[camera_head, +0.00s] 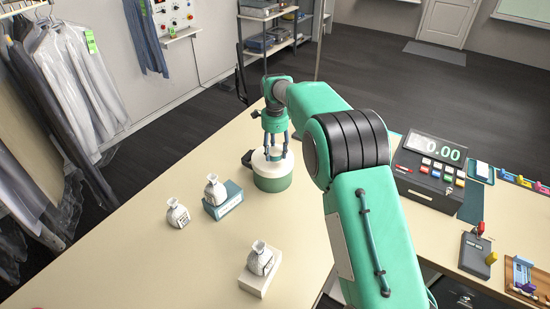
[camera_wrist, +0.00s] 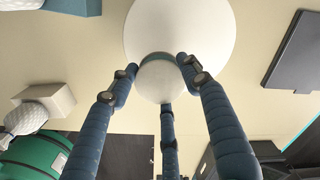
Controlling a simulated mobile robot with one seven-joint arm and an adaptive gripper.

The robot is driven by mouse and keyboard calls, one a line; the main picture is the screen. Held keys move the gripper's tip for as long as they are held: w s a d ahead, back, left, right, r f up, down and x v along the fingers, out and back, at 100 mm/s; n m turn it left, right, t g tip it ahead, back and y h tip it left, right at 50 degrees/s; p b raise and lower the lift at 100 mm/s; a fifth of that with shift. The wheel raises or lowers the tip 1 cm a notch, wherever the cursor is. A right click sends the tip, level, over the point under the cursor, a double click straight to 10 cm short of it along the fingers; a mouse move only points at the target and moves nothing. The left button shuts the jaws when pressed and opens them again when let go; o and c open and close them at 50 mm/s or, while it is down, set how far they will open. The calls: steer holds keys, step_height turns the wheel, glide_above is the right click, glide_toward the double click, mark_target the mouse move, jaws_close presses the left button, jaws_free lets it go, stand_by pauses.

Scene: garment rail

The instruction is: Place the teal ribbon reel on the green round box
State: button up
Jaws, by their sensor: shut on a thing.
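The green round box (camera_head: 272,180) stands on the cream table and has a white lid. Its lid (camera_wrist: 205,30) fills the upper middle of the wrist view. My gripper (camera_head: 274,148) points down over the box, with its fingers closed around the teal ribbon reel (camera_head: 273,155). In the wrist view the reel (camera_wrist: 163,82) shows a white round face and a thin teal edge between the fingers. It lies over the near part of the lid, off the lid's middle in that view. I cannot tell whether it touches the lid.
White vases stand left and in front: one bare on the table (camera_head: 177,214), one on a teal box (camera_head: 224,204), one on a cream block (camera_head: 257,287). A small dark object (camera_head: 247,159) is beside the box. A till (camera_head: 430,170) stands right of my arm.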

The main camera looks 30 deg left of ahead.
mark_target(275, 157)
steer(key=shift+f, duration=1.7)
steer(key=shift+f, duration=0.1)
steer(key=o, duration=1.1)
steer(key=shift+o, duration=0.2)
step_height(275, 157, up, 12)
steer(key=shift+r, duration=0.1)
